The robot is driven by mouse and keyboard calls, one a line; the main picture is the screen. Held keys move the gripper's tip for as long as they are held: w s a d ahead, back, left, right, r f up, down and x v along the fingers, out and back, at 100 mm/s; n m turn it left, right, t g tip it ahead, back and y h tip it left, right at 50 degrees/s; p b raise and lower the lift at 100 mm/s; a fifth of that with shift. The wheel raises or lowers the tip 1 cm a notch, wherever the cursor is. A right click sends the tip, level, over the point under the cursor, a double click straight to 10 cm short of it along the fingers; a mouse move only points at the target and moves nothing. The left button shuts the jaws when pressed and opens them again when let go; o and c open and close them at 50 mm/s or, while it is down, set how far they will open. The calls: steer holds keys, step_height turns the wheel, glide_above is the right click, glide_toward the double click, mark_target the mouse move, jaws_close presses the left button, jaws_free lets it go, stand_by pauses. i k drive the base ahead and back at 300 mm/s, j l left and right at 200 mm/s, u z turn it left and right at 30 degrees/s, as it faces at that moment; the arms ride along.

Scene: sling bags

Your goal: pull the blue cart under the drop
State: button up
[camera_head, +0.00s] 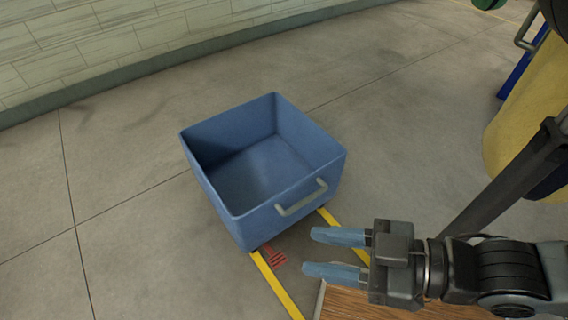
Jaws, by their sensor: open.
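The blue cart (235,215) is an open, empty box standing on the concrete floor near the middle of the view. A grey handle (301,198) is fixed to its near right side. My gripper (308,253) is open and empty, with two blue fingers pointing left. In the picture it lies below and to the right of the handle, apart from it. The drop cannot be made out for certain in this view.
Two yellow floor lines (277,286) run from the cart toward the bottom edge, with a red striped mark (273,258) between them. A wooden surface (345,304) lies below my gripper. A yellow object (530,100) stands at right. A tiled wall (120,40) runs behind; the left floor is clear.

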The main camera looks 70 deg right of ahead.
mark_target(264, 165)
steer(key=z, duration=1.25)
